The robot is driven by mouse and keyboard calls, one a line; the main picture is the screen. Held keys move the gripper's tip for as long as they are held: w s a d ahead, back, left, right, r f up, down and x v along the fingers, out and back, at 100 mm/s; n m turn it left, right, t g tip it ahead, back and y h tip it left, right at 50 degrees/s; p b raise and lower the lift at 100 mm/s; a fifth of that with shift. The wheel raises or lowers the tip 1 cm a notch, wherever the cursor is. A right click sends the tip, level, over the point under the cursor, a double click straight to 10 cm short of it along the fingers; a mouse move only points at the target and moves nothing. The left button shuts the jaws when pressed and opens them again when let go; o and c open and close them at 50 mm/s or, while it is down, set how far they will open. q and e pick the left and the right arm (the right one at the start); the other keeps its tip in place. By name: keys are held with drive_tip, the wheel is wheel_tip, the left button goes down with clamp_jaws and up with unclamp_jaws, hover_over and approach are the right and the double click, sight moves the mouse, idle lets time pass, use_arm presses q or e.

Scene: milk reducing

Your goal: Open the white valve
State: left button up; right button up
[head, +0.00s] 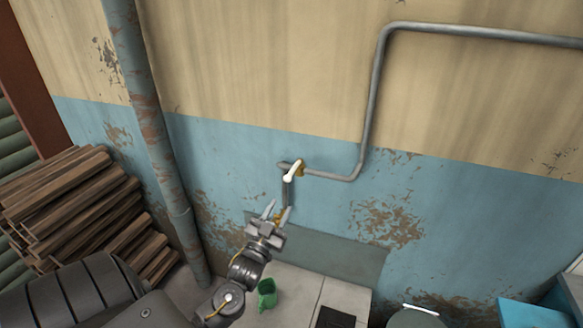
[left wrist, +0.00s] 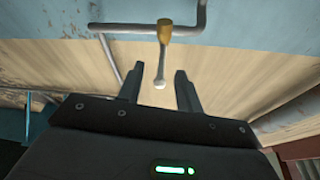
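The white valve handle (head: 293,172) is at the end of the grey pipe on the blue wall, with a brass-coloured body beside it. My left gripper (head: 276,212) is open, below the handle in the head view and apart from it. In the left wrist view, the valve's brass part (left wrist: 164,32) and pale handle tip (left wrist: 159,84) appear ahead of my open left gripper fingers (left wrist: 160,87). The handle tip shows in line with the gap between the fingers; I cannot tell the exact distance. My right gripper is not in view.
A grey pipe (head: 370,110) runs along the wall to the right. Stacked wood (head: 75,210) and a rusty vertical pipe (head: 160,130) are at left. The wall around the valve is clear.

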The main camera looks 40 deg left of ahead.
sight(292, 170)
use_arm(q)
drive_tip(key=shift+t+y, duration=0.3)
drive_tip(key=w+r+p, duration=0.1)
drive_tip(key=w+r, duration=0.1)
drive_tip(key=w+a+r+p, duration=0.1)
drive_tip(key=w+r, duration=0.2)
drive_tip(key=w+a+r+p, duration=0.1)
drive_tip(key=w+r+p, duration=0.1)
drive_tip(key=w, duration=0.1)
drive_tip(key=shift+w+a+r, duration=0.1)
drive_tip(key=shift+a+r, duration=0.05)
drive_tip(key=shift+r, duration=0.1)
drive_tip(key=shift+w+a+r, duration=0.1)
drive_tip(key=shift+w+a, duration=0.05)
drive_tip(key=shift+w, duration=0.4)
drive_tip(key=shift+c, duration=0.4)
clamp_jaws()
